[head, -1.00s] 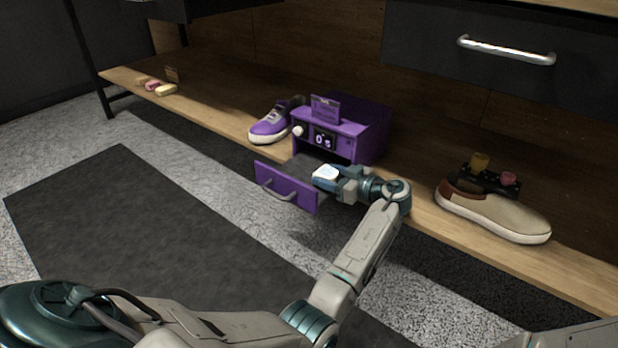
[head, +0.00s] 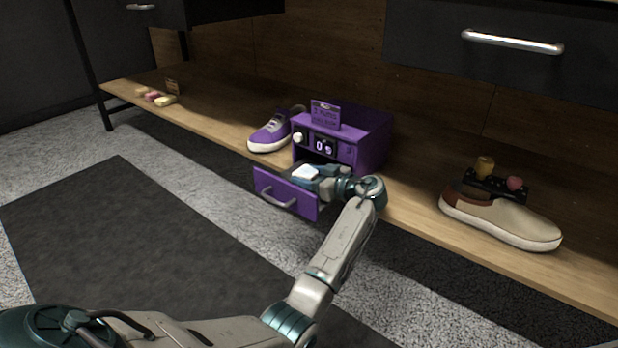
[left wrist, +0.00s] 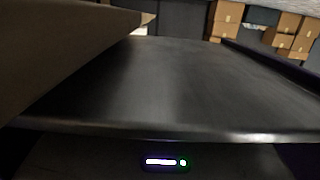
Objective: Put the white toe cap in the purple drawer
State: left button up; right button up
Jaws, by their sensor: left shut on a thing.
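The purple drawer (head: 285,195) is pulled out at the front of a purple box (head: 372,150) on the wooden shelf. The white toe cap (head: 304,172) is a small pale piece just above the open drawer. My left gripper (head: 312,177) is shut on it, reaching in from the right over the drawer. I cannot tell whether the cap touches the drawer. The drawer's inside is mostly hidden behind its front and my gripper. In the left wrist view a wide dark surface fills the middle, and the cap cannot be made out. My right gripper is not in view.
A purple sneaker (head: 270,134) stands left of the box. A beige slip-on shoe (head: 505,220) stands right, before a dark holder with a yellow and a pink piece. Small coloured pieces (head: 152,97) lie at the far left. Dark cabinets hang above the shelf (head: 220,120).

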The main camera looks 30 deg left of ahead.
pick_arm(q)
jog(key=o, duration=0.8)
jog(key=shift+f, duration=0.1)
jog(key=shift+c, duration=0.2)
jog(key=d+r+p, duration=0.2)
jog(key=d+p, duration=0.3)
jog(key=d, duration=0.6)
jog(key=shift+s+d, duration=0.4)
jog(key=shift+s, duration=0.05)
